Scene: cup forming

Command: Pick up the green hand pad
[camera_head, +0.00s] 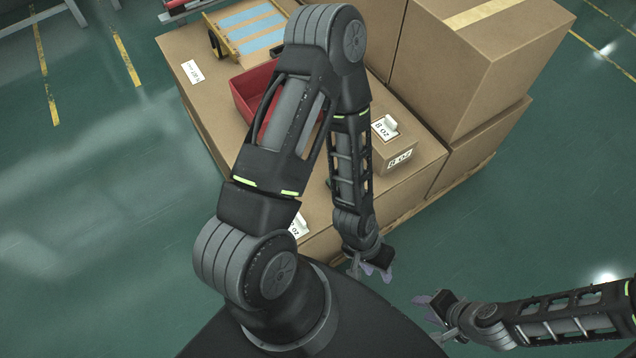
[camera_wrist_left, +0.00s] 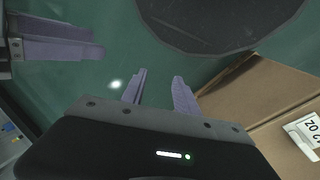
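I cannot make out a green hand pad in either view; my left arm covers much of the work surface in the head view. My left gripper (camera_head: 374,271) hangs low beside the near corner of the cardboard stack. In the left wrist view its two purple fingers (camera_wrist_left: 160,88) stand apart with nothing between them, over green floor. My right gripper (camera_head: 426,308) is at the lower right, over the floor, apart from the boxes. Its purple fingers look spread and empty, and purple fingers also show at the upper left of the left wrist view (camera_wrist_left: 65,40).
A red bin (camera_head: 243,92) stands on the cardboard surface (camera_head: 192,44), partly behind my left arm. A yellow frame with blue strips (camera_head: 250,27) lies behind it. A small box marked 8 oz (camera_head: 398,160) sits at right. Tall cartons (camera_head: 490,60) rise beyond. Floor at right is clear.

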